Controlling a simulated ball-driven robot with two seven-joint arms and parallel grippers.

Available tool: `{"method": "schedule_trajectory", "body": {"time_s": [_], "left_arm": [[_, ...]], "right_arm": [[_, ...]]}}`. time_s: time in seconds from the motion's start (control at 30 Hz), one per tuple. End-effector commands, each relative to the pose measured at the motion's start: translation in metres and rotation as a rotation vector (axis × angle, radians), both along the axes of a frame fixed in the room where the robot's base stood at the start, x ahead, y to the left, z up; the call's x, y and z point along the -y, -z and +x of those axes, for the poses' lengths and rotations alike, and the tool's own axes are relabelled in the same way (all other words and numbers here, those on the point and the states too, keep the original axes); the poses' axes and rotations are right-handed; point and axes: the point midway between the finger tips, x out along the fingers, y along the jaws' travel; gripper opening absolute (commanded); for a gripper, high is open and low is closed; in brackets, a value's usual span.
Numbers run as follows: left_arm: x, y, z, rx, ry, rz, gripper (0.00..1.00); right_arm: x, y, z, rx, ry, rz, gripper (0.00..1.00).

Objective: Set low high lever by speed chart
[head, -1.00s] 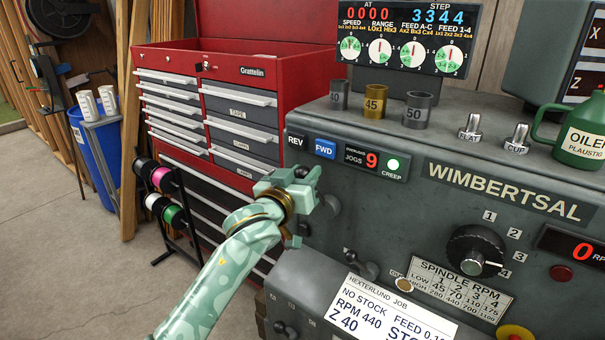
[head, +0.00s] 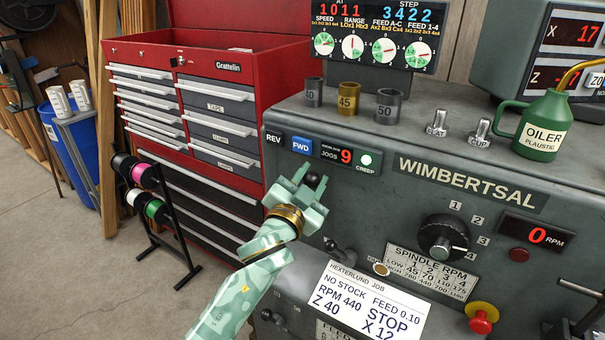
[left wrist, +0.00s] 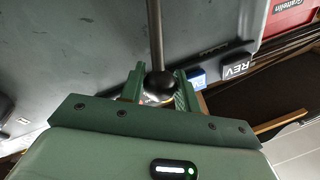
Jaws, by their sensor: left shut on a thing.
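My left gripper (head: 311,188) is shut on the black ball knob (head: 312,179) of a lever on the left of the grey lathe headstock. In the left wrist view the knob (left wrist: 160,85) sits between the two fingers, with its metal rod (left wrist: 155,35) running up from it. The lever's own range marking is hidden or too small to read. The spindle RPM chart (head: 431,272) has LOW and HIGH rows under columns 1 to 4. The speed dial (head: 444,238) has positions 1 to 4 around it. My right gripper is not in view.
The job card (head: 370,305) reads RPM 440. The display (head: 372,35) shows AT 1011 and STEP 3422. Another lever (head: 340,250) sits just below my gripper. A red tool chest (head: 235,60) stands behind.

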Motion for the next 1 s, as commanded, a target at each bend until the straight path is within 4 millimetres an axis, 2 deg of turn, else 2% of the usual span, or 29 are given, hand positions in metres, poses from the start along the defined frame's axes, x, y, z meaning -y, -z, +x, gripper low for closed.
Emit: {"method": "schedule_trajectory", "body": {"time_s": [0.3,0.8,0.83,0.9,1.0], "left_arm": [[0.0088,0.0057,-0.0064,0.058,0.003,0.083,0.00],[0.0102,0.0075,-0.0075,0.069,0.002,0.102,0.00],[0.0102,0.0076,-0.0075,0.069,0.002,0.102,0.38],[0.0101,0.0072,-0.0074,0.068,0.002,0.101,0.52],[0.0098,0.0066,-0.0072,0.070,0.001,0.100,0.52]], "right_arm": [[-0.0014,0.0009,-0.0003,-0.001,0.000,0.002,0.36],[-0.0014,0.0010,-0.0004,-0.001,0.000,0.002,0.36],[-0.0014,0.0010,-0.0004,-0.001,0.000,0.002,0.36],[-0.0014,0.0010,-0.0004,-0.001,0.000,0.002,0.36],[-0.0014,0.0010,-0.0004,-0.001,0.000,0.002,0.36]]}}
